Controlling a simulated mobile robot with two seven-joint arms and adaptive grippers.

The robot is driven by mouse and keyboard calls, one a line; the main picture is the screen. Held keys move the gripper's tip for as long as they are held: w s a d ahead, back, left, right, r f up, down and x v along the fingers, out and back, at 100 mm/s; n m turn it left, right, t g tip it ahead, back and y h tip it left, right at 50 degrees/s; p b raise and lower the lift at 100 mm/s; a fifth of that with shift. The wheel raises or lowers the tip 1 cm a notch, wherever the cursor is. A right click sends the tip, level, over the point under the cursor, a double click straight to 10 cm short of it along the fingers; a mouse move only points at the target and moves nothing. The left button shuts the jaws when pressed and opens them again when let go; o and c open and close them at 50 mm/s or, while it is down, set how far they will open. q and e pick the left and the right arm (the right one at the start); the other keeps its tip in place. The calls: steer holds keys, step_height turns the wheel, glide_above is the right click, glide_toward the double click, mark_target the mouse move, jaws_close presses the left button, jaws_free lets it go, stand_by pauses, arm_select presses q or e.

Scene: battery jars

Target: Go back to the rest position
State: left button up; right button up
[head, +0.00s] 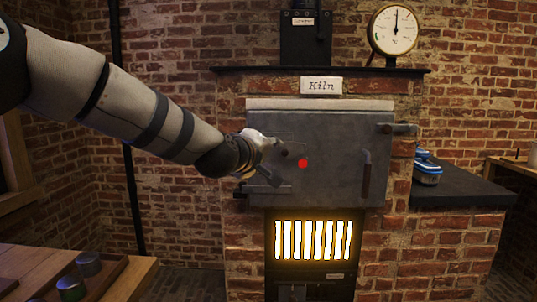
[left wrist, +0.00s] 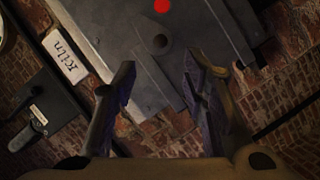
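My left gripper (head: 272,163) is in front of the left part of the closed kiln door (head: 335,150). In the left wrist view the left gripper (left wrist: 160,95) has its two fingers spread apart with nothing between them. I cannot tell whether a finger touches the door. A red dot (head: 303,163) shows on the door face, right of the gripper. My right gripper is in neither view.
The brick kiln has a "Kiln" label (head: 321,86), a dial gauge (head: 395,29) on top and a glowing grate (head: 313,240) below. A door handle (head: 367,176) is at right. A wooden table (head: 142,277) with jars (head: 88,264) is at lower left; a dark counter (head: 460,188) is at right.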

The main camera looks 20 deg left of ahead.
arm_select(q)
steer(key=s+d+f+m+g, duration=0.1)
steer(key=s+f+m+g, duration=0.2)
steer(key=f, duration=0.9)
steer(key=s+f+g, duration=0.2)
steer(key=s+f, duration=0.4)
steer(key=f, duration=0.6)
steer(key=s+f+m+g, duration=0.2)
steer(key=s+f+g, duration=0.1)
steer(key=s+f, duration=0.9)
steer(key=s+a+f+m+g, duration=0.1)
steer(key=s+f+g, duration=0.1)
steer(key=s+f, duration=0.35)
steer(key=s+f+m+g+p, duration=0.1)
steer(key=s+f+g, duration=0.1)
steer(key=s, duration=0.7)
steer(key=s+a+f+m+g, duration=0.1)
steer(key=s+f+g, duration=0.15)
steer(key=s, duration=0.45)
steer(key=s+m+g, duration=0.2)
steer(key=s+g, duration=0.1)
steer(key=s, duration=1.4)
steer(key=shift+s+a+f+y+p, duration=0.25)
steer(key=shift+s+a+y+p, duration=0.05)
steer(key=shift+a+y+p, duration=0.15)
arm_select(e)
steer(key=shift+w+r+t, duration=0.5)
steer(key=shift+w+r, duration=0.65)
